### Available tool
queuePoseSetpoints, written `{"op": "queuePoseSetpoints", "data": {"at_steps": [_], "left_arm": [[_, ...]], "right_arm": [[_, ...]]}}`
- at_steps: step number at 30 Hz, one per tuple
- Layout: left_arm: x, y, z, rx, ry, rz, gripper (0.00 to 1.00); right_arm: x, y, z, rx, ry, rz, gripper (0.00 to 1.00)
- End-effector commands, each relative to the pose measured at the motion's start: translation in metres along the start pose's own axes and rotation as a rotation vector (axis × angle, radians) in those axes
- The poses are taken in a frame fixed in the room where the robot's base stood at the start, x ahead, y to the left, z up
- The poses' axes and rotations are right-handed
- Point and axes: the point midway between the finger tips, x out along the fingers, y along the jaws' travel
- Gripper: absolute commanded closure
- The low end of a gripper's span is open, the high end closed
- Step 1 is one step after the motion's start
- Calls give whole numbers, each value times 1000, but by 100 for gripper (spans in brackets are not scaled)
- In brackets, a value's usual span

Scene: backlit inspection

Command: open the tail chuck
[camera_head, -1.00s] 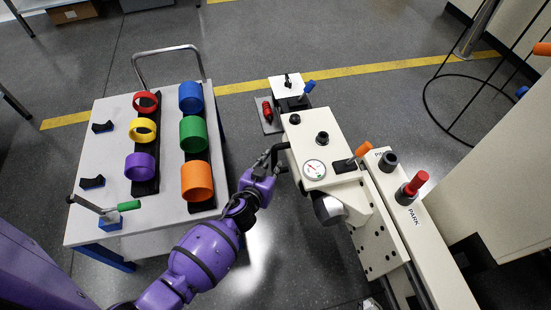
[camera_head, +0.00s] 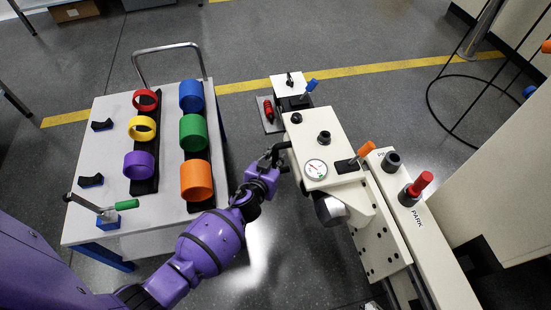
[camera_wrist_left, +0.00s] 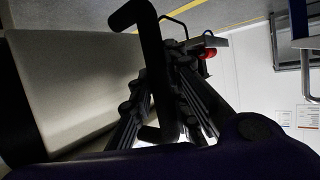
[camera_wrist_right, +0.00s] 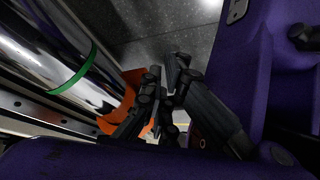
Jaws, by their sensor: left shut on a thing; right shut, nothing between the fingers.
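The cream tail unit (camera_head: 323,140) with a round gauge (camera_head: 316,169) stands right of centre in the head view. A black bent handle (camera_head: 281,147) sticks out of its left side. My left gripper (camera_head: 272,160) is at this handle. In the left wrist view the handle (camera_wrist_left: 153,60) runs down between my left fingers (camera_wrist_left: 172,105), which are shut on it. The chuck jaws cannot be made out. My right gripper (camera_wrist_right: 165,100) shows only in the right wrist view, shut and empty, near an orange part (camera_wrist_right: 120,100) and a shiny cylinder (camera_wrist_right: 50,50).
A cart (camera_head: 75,215) with coloured rings, such as a green one (camera_head: 193,132), stands left of my left arm. An orange-tipped lever (camera_head: 366,149) and a red knob (camera_head: 421,183) marked PARK are on the machine's right. Open floor lies between cart and machine.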

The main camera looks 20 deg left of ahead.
Motion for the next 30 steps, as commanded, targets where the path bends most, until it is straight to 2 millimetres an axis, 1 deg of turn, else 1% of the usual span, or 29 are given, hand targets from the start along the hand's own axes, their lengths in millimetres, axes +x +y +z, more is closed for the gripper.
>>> {"op": "queuePoseSetpoints", "data": {"at_steps": [3,9,12,19,20,21,30], "left_arm": [[4,-3,-1,-4,0,0,100],[26,-19,-11,-5,1,-1,100],[29,-21,-12,-6,0,0,100],[29,-20,-11,-7,-1,1,100],[28,-20,-11,-7,-1,1,80],[28,-20,-11,-7,-1,1,75],[28,-21,-11,-4,0,0,75]], "right_arm": [[0,0,1,0,-1,0,100],[2,0,5,0,-8,1,100],[2,0,5,0,-8,1,100],[2,0,5,0,-8,1,100],[2,0,5,0,-8,1,100],[2,0,5,0,-7,1,100],[3,0,3,4,-4,2,100]]}}
